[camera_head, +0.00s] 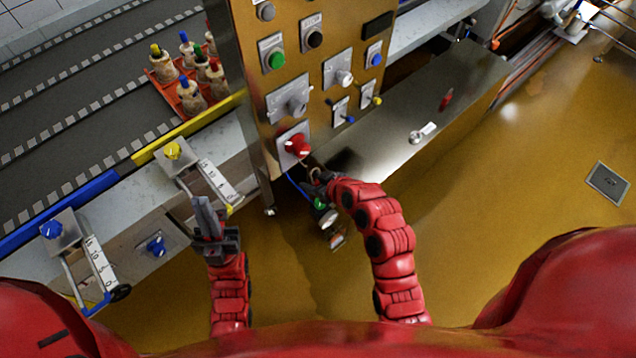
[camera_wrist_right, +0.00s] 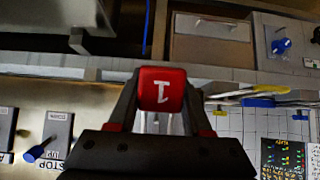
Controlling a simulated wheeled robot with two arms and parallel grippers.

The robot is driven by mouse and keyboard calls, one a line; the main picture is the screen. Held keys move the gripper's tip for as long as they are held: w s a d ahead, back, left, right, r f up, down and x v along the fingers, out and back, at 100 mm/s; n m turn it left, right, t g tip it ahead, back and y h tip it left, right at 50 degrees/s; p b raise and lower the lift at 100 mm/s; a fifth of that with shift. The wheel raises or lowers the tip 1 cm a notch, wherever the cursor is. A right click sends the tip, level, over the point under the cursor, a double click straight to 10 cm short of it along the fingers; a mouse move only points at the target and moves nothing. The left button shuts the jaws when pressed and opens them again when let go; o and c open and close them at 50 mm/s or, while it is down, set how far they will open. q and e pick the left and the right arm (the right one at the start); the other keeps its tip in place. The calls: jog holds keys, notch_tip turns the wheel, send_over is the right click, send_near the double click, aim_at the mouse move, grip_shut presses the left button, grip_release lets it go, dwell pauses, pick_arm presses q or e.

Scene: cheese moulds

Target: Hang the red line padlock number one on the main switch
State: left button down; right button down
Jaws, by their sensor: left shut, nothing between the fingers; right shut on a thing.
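The red padlock (camera_wrist_right: 162,90) with a white figure 1 is between the fingertips of my right gripper in the right wrist view. The metal below its body is partly hidden by the gripper. In the head view my right gripper (camera_head: 314,172) is just below the main switch, a red knob (camera_head: 298,146) on a pale plate low on the brass panel. The padlock cannot be made out clearly there. Whether it touches the switch I cannot tell. My left gripper (camera_head: 207,215) is shut and empty, left of the panel, near the yellow-knob fixture.
The brass panel (camera_head: 262,108) carries several other switches and buttons. A steel bench (camera_head: 385,150) to its right bears a small red item (camera_head: 446,99) and a metal item with a white tag (camera_head: 420,134). Scaled fixtures (camera_head: 100,262) stand at left.

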jog(key=shift+w+a+f+b, duration=0.2)
jog(key=shift+w+a+f, duration=0.1)
jog(key=shift+w+a, duration=0.35)
jog(key=shift+w+a+f+b, duration=0.25)
jog(key=shift+w+a, duration=0.2)
jog(key=shift+w, duration=0.4)
jog(key=shift+w+a+f+b, duration=0.15)
jog(key=shift+w+a+f, duration=0.15)
jog(key=shift+w+a, duration=0.35)
jog(key=shift+w+d, duration=0.1)
jog(key=shift+c, duration=1.3)
grip_release()
